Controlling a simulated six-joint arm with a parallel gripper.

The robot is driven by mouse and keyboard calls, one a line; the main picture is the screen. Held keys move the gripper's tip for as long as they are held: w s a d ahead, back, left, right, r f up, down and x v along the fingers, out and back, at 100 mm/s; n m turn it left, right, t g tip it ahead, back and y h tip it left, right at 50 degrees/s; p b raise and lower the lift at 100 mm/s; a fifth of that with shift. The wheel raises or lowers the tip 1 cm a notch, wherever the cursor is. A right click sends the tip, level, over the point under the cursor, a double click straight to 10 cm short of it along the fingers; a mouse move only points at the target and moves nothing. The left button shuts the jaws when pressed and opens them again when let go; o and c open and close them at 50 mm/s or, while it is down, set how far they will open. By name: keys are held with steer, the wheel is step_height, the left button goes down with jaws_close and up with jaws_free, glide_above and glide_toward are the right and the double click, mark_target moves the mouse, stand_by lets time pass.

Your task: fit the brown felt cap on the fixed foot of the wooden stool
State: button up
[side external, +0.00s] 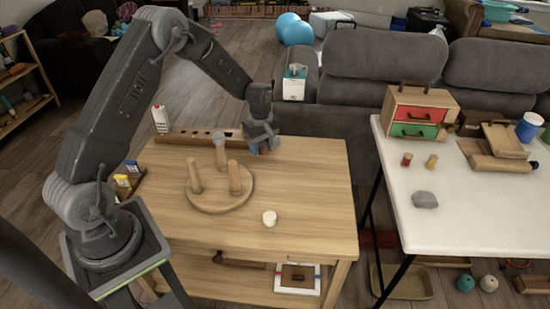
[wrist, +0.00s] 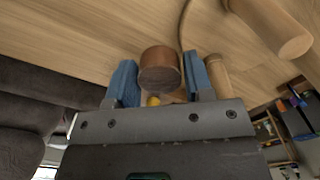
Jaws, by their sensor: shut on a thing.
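The wooden stool (side external: 218,203) lies upside down on the table, its round seat flat and its legs pointing up. One leg (side external: 235,180) stands at the right, one (side external: 195,178) at the left and one (side external: 221,157) at the back. Which foot is the fixed one I cannot tell. My gripper (side external: 264,148) is beyond the stool, over the table's back right. In the wrist view, my gripper's blue fingers (wrist: 160,82) are shut on the brown felt cap (wrist: 160,72). Two stool legs (wrist: 272,27) show right of it.
A long wooden rack with holes (side external: 190,137) lies along the table's back. A white round piece (side external: 269,218) sits right of the stool. The table's front and right are mostly clear.

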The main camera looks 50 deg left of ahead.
steer(key=s+a+r+n, duration=0.1)
steer(key=s+a+r, duration=0.1)
steer(key=s, duration=0.1)
steer(key=s+a+r+n, duration=0.1)
steer(key=s+a+r, duration=0.1)
steer(key=s, duration=0.1)
steer(key=s+a+r+n, duration=0.1)
steer(key=s+a+r, duration=0.1)
steer(key=s, duration=0.1)
steer(key=shift+s+a+r+n, duration=0.1)
steer(key=shift+s+n, duration=0.05)
steer(key=shift+n, duration=0.15)
steer(key=n, duration=0.4)
glide_toward(190, 159)
steer(key=shift+s, duration=0.1)
steer(key=shift+f, duration=0.2)
steer(key=shift+f, duration=3.15)
steer(key=shift+f, duration=1.35)
steer(key=o, duration=0.9)
